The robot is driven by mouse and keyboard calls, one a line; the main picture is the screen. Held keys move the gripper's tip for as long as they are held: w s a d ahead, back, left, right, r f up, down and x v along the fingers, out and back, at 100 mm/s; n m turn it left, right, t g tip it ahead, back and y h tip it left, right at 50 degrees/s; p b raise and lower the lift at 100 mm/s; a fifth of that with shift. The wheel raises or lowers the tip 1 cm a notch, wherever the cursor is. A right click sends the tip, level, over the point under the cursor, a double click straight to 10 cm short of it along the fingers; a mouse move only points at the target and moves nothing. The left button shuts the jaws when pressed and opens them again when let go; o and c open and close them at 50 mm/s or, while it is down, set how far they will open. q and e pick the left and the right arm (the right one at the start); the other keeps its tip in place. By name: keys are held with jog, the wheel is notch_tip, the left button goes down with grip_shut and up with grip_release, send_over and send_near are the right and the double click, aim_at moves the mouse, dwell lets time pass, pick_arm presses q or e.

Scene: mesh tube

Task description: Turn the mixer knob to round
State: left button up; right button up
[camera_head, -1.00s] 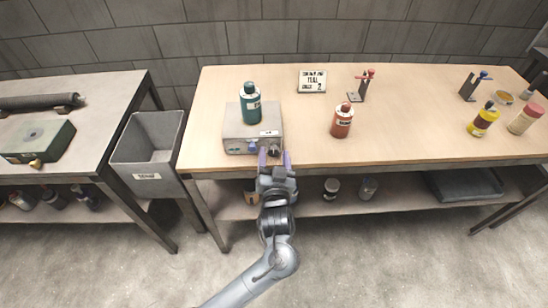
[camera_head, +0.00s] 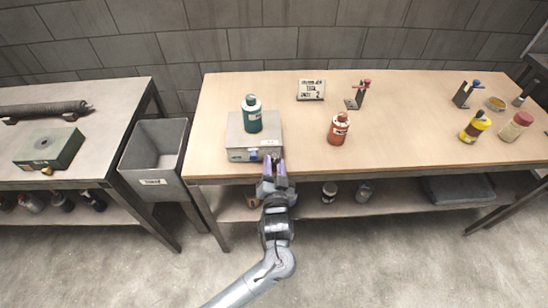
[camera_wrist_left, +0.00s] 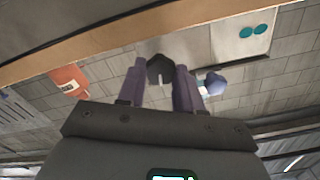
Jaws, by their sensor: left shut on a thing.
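The mixer (camera_head: 238,127) is a grey box at the front left of the wooden table, with a teal bottle (camera_head: 252,116) standing on top. Its front bears a blue knob (camera_head: 253,155) and, to the right, a dark knob, mostly hidden in the head view by my gripper. My left gripper (camera_head: 273,164) reaches the front from below and is shut on the dark knob. In the left wrist view the dark knob (camera_wrist_left: 160,69) sits between both fingers, with a light mark on it. The blue knob (camera_wrist_left: 215,83) is just right of the fingers. My right gripper is not in view.
A red bottle (camera_head: 338,130) stands right of the mixer. A small sign (camera_head: 311,89) and a red-topped stand (camera_head: 357,96) are behind. Yellow bottle (camera_head: 475,126) and other containers are far right. A grey bin (camera_head: 155,151) is left of the table. The table's middle right is clear.

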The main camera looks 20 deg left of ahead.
pick_arm(q)
jog(key=m+p, duration=0.2)
jog(key=p, duration=0.2)
jog(key=m+p, duration=0.3)
jog(key=p, duration=0.1)
jog(key=m+p, duration=0.3)
jog(key=p, duration=0.1)
jog(key=shift+r, duration=0.3)
jog(key=m+p, duration=0.2)
jog(key=m, duration=0.1)
jog(key=shift+f, duration=0.1)
jog(key=m+p, duration=0.2)
jog(key=m, duration=0.1)
jog(key=shift+m, duration=0.3)
jog(key=m+p, duration=0.2)
jog(key=m, duration=0.2)
jog(key=shift+f, duration=0.1)
jog(key=m+p, duration=0.1)
jog(key=m, duration=0.5)
jog(key=shift+f, duration=0.1)
jog(key=m, duration=0.9)
jog(key=shift+f, duration=0.1)
jog(key=shift+m, duration=0.5)
